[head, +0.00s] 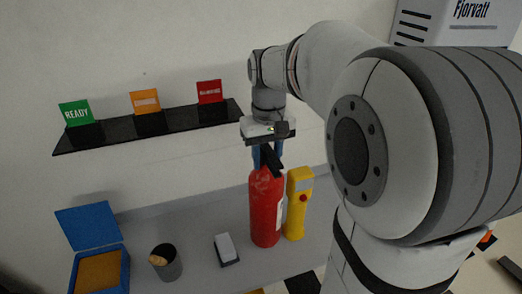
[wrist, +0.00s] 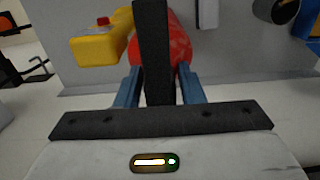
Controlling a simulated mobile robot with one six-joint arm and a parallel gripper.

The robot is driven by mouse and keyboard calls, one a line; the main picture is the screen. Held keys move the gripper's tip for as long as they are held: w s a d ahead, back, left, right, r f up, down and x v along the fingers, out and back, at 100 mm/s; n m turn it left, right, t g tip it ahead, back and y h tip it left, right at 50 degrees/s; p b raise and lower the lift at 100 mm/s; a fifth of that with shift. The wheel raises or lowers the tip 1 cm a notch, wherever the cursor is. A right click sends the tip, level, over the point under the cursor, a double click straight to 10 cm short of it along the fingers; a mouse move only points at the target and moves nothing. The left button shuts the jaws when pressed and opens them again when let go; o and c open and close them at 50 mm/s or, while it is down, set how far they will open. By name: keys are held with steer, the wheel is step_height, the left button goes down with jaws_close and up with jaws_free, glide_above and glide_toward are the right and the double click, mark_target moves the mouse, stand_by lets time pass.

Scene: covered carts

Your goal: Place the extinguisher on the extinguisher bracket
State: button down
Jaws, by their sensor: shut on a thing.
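The red extinguisher (head: 265,208) is upright at the back of the grey surface, with a black handle on top. My gripper (head: 267,155) is above it and shut on its black handle. In the wrist view, the blue fingers of my gripper (wrist: 160,90) sit on both sides of the black handle, and the red body of the extinguisher (wrist: 178,52) shows beyond. I cannot tell whether its base touches the surface. I cannot make out the extinguisher bracket in either view.
A yellow device (head: 297,203) with a red button stands close right of the extinguisher. A small grey-white block (head: 226,248), a dark cup (head: 167,264) and an open blue box (head: 124,270) are to the left. A black shelf (head: 185,121) with three coloured signs is on the wall.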

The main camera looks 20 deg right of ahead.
steer(key=shift+r, duration=0.1)
steer(key=c, duration=1.4)
jaws_free()
steer(key=shift+f, duration=0.2)
steer(key=o, duration=0.5)
steer(key=shift+r, duration=0.1)
steer(key=shift+c, duration=0.2)
